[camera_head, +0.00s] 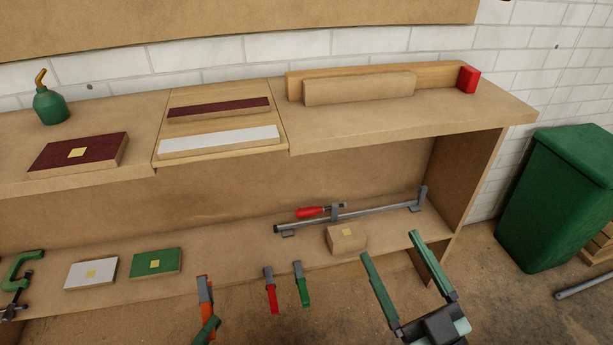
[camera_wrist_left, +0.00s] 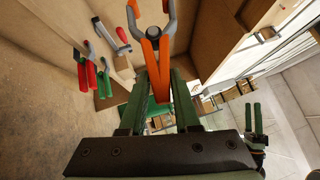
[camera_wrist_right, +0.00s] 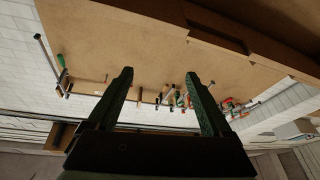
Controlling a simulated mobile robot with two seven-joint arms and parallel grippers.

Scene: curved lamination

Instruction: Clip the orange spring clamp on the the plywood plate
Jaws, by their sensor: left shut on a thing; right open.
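My left gripper (camera_head: 207,326) is shut on the handles of the orange spring clamp (camera_head: 205,292), in front of the lower shelf. In the left wrist view the clamp (camera_wrist_left: 154,68) stands out between the fingers, its grey jaws pointing away. A light wooden board (camera_head: 359,88) stands on edge on the bench top, in front of a longer wooden piece (camera_head: 440,77). I cannot tell which of these is the plywood plate. The clamp is apart from both. My right gripper (camera_head: 390,245) is open and empty, right of the clamp.
Red (camera_head: 270,292) and green (camera_head: 303,287) spring clamps hang at the shelf's front edge. A long bar clamp (camera_head: 365,211) and a small block (camera_head: 346,238) lie on the shelf. A green bin (camera_head: 560,200) stands at right. The bench top's front right is clear.

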